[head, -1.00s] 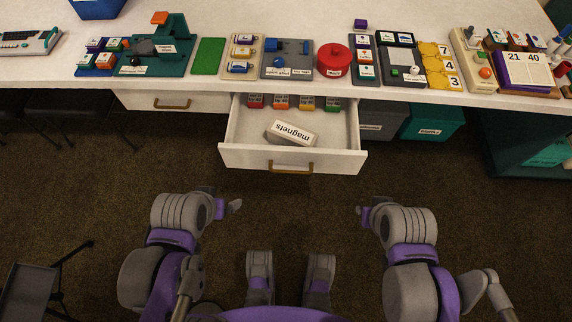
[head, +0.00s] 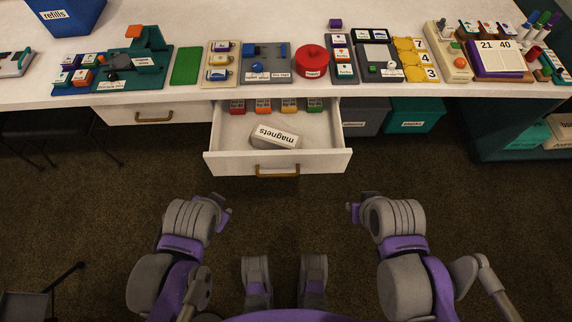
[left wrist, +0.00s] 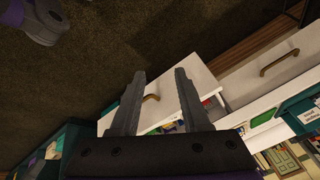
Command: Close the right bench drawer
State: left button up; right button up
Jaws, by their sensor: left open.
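The right bench drawer (head: 222,163) is pulled out below the bench top, with a brass handle (head: 277,171) on its white front. Inside lie a box labelled magnets (head: 275,137) and a row of small coloured labelled boxes along the back. The drawer also shows in the left wrist view (left wrist: 182,84), partly behind the fingers. My left gripper (left wrist: 158,74) is open and empty; in the head view it is mostly hidden by its wrist, short of the drawer front. My right gripper (head: 352,207) is to the right, apart from the drawer; its fingers are too hidden to read.
The left drawer (head: 125,115) is shut. Grey and teal bins (head: 414,115) stand under the bench right of the open drawer. The bench top (head: 300,90) is crowded with props. Brown carpet lies clear before the drawer.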

pick_arm(q)
jog(key=d+m, duration=0.2)
jog(key=m, duration=0.2)
jog(key=w+d+m+t, duration=0.1)
jog(key=d+m, duration=0.2)
jog(key=m, duration=0.2)
jog(key=w+d+m, duration=0.1)
jog(key=d+m, duration=0.1)
jog(key=m, duration=0.3)
jog(key=shift+d+f+p, duration=0.15)
jog(key=shift+d+p, duration=0.1)
jog(key=shift+p, duration=0.05)
grip_shut()
jog(key=m+t+b, duration=0.3)
jog(key=m, duration=1.3)
send_near(288, 163)
jog(key=f, duration=0.3)
jog(key=shift+s+a+f, duration=0.2)
jog(key=shift+s+f, duration=0.1)
jog(key=shift+s, duration=0.05)
jog(key=w, duration=0.3)
jog(key=shift+w+f, duration=0.15)
jog(key=shift+w, duration=0.7)
